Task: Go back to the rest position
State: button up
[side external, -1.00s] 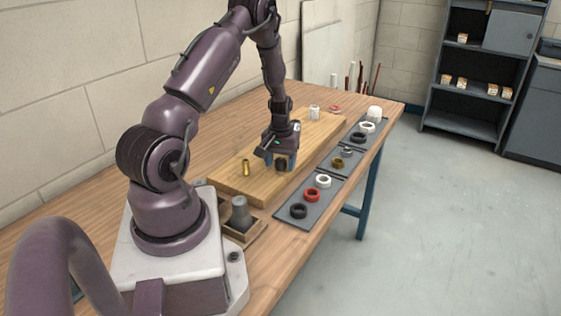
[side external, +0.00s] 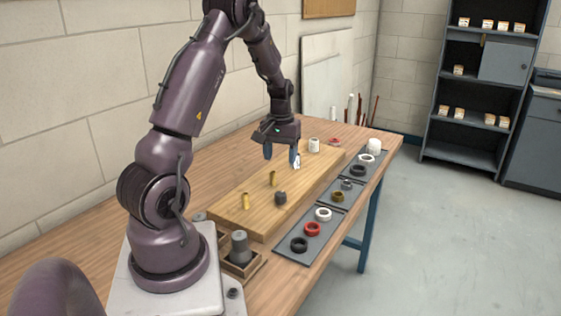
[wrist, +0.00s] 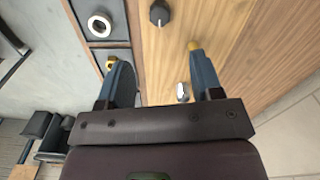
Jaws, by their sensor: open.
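My gripper (side external: 281,153) is open and empty above the wooden board (side external: 225,212), with its two blue fingers pointing down. It also shows in the wrist view (wrist: 163,80), with the fingers spread apart. A dark round fitting (side external: 280,198) stands on the board below the gripper, clear of the fingers; the wrist view shows it too (wrist: 159,13). Two brass pieces, one nearer (side external: 245,201) and one farther (side external: 272,179), stand on the board. A shiny metal piece (wrist: 183,92) shows between the fingers in the wrist view, apart from them.
Grey trays (side external: 323,235) along the table's right edge hold a black ring (side external: 299,244), a red ring (side external: 312,229), a white ring (side external: 323,214) and other fittings. A white fitting (side external: 314,145) stands at the board's far end. A wooden box (side external: 257,260) holds a grey piece (side external: 240,247).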

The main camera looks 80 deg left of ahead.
dwell(0.3)
jog(key=s+d+r+m+t, duration=0.2)
jog(key=d+r, duration=0.4)
jog(key=d, duration=0.4)
jog(key=s+d+r+m+t, duration=0.1)
jog(key=d+r+m, duration=0.4)
jog(key=d, duration=0.6)
jog(key=s+d+r+m+t, duration=0.2)
jog(key=s+d+r+m, duration=0.1)
jog(key=d+r, duration=0.4)
jog(key=d+m, duration=0.1)
jog(key=d, duration=0.2)
jog(key=shift+s+d+r+t, duration=0.15)
jog(key=shift+s+d+t, duration=0.15)
jog(key=shift+d, duration=0.1)
